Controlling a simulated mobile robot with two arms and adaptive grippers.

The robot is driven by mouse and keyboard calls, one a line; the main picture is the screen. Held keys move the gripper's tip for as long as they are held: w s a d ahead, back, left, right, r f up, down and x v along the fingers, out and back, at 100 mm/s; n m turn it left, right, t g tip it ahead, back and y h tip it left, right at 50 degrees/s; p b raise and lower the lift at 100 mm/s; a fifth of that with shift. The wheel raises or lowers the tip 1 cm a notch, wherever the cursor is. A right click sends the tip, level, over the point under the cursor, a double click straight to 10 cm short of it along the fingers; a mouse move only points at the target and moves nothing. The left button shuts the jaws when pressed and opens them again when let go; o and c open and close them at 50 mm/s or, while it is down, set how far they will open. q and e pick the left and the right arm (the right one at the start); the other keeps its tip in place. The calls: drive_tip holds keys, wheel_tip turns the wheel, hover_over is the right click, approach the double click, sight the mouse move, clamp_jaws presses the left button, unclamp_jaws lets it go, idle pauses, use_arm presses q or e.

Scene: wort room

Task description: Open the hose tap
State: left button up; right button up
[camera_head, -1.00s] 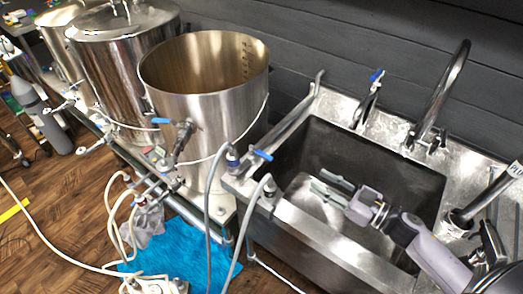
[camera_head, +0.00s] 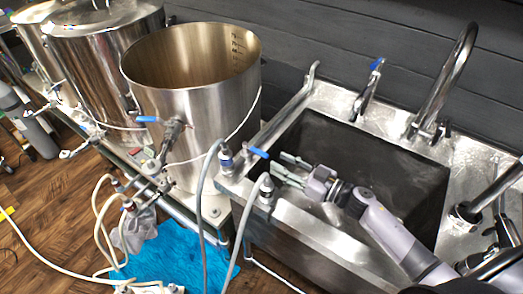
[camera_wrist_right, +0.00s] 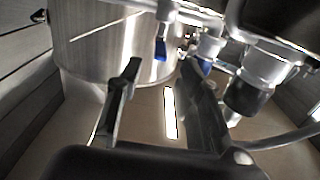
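The hose tap appears to be the valve with a blue lever (camera_head: 258,153) at the sink's left front corner, beside grey hoses with metal fittings. A blue lever (camera_wrist_right: 160,48) also shows ahead in the right wrist view, against the steel kettle; I take it for the same one. My right gripper (camera_head: 279,166) reaches over the sink's left part with its fingertips just right of the lever, seemingly apart from it. In the wrist view my right gripper (camera_wrist_right: 158,75) has two separated fingers with nothing between them. My left gripper is out of view.
The open steel kettle (camera_head: 185,85) stands left of the sink (camera_head: 395,165). A hose fitting (camera_head: 267,190) rises from the front rim close to my gripper. A curved faucet (camera_head: 450,75) and another blue-handled tap (camera_head: 372,85) stand at the sink's back.

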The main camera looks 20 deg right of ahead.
sight(268, 157)
drive_tip(key=x, duration=0.7)
drive_tip(key=shift+w+a+p, duration=0.25)
drive_tip(key=shift+p, duration=0.1)
clamp_jaws()
idle(0.5)
